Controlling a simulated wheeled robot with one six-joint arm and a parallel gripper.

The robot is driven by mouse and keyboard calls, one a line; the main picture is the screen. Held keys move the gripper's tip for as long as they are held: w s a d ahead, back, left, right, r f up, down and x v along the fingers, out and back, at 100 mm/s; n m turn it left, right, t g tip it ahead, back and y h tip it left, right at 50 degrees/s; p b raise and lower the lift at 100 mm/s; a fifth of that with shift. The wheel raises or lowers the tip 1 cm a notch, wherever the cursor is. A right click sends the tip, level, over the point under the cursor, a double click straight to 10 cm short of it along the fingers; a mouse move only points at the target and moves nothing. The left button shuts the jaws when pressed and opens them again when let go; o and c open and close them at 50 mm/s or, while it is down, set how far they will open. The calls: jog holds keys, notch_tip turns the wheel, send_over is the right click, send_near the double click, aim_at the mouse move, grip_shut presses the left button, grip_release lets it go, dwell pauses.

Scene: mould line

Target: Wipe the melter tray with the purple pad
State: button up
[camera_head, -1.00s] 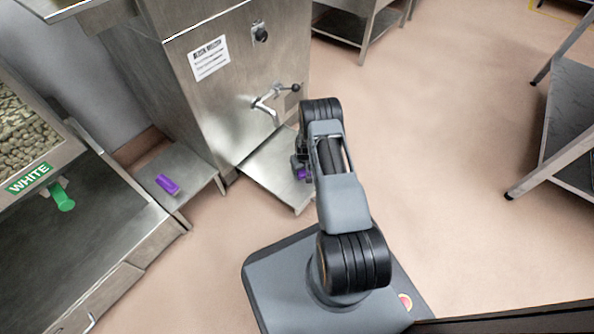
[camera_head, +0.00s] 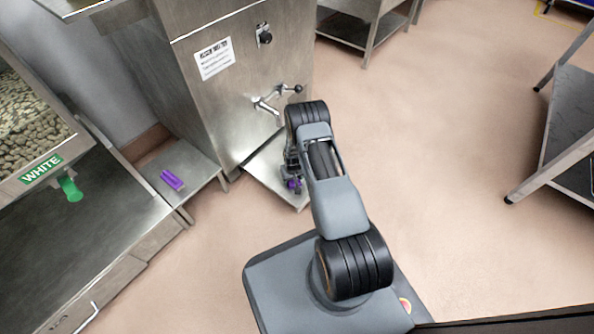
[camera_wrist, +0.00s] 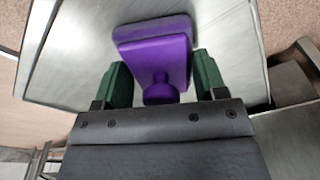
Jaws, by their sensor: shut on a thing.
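The melter tray (camera_head: 263,165) is a flat metal plate below the tap of the steel melter, partly hidden by my arm. It also fills much of the wrist view (camera_wrist: 75,60). My gripper (camera_head: 291,172) is over the tray's right part. In the wrist view my gripper (camera_wrist: 160,82) is shut on the purple pad (camera_wrist: 157,52), with a green finger on each side of its handle. The pad's broad face is toward the tray; I cannot tell whether it touches. A bit of the pad (camera_head: 294,184) shows beside the arm in the head view.
A second purple item (camera_head: 171,179) lies on a low metal shelf (camera_head: 190,157) left of the melter (camera_head: 215,100). The tap (camera_head: 266,104) juts out above the tray. A bin marked WHITE (camera_head: 42,168) stands at left.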

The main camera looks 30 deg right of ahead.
jog(key=r+p, duration=0.1)
jog(key=r, duration=0.1)
jog(key=r+p, duration=0.1)
jog(key=r, duration=0.1)
jog(key=shift+d+r, duration=0.2)
jog(key=shift+r, duration=0.05)
jog(key=shift+r+p, duration=1)
jog(key=shift+r, duration=0.6)
